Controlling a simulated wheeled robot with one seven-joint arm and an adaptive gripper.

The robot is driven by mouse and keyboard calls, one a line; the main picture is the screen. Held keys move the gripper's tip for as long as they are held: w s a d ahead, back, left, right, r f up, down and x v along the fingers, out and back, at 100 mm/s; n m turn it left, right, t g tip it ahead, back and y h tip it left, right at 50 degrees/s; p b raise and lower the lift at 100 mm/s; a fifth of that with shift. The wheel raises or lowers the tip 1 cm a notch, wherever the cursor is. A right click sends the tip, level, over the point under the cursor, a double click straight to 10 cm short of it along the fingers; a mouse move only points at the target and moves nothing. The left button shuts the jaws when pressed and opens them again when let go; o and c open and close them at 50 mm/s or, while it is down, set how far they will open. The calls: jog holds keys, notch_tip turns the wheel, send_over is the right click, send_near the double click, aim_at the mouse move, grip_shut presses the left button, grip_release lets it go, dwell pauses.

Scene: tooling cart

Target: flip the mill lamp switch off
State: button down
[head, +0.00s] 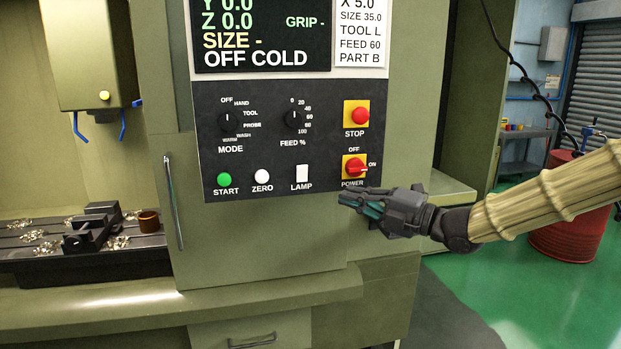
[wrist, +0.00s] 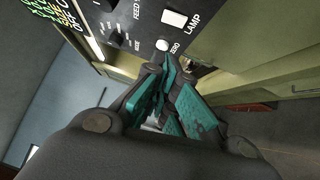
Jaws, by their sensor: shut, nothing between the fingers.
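The lamp switch (head: 302,173) is a white rectangular rocker above the word LAMP, at the lower middle of the dark control panel (head: 270,130). It also shows in the wrist view (wrist: 174,18), near the top. Whether it is pressed up or down is too small to tell. My gripper (head: 345,198) is shut and empty. In the head view it is to the right of the switch and a little below it, by the panel's lower right corner. Its teal finger pads (wrist: 168,95) show in the wrist view, apart from the switch.
Left of the lamp switch are the white ZERO button (head: 262,177) and green START button (head: 224,180). The red POWER knob (head: 355,168) and STOP button (head: 360,115) are close above my gripper. The screen (head: 262,35) reads OFF COLD. A door handle (head: 173,203) stands at left.

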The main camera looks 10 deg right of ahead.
aim_at(302, 174)
jog(key=shift+w+d+p+x, duration=0.35)
jog(key=shift+p+x, duration=0.55)
jog(key=shift+x, duration=1.25)
jog(key=shift+w+d+p+x, duration=0.3)
jog(key=shift+p+x, duration=0.55)
jog(key=shift+x, duration=1.3)
jog(key=shift+w+d+p+x, duration=0.35)
jog(key=shift+p+x, duration=0.55)
jog(key=shift+x, duration=1.25)
jog(key=shift+r, duration=0.15)
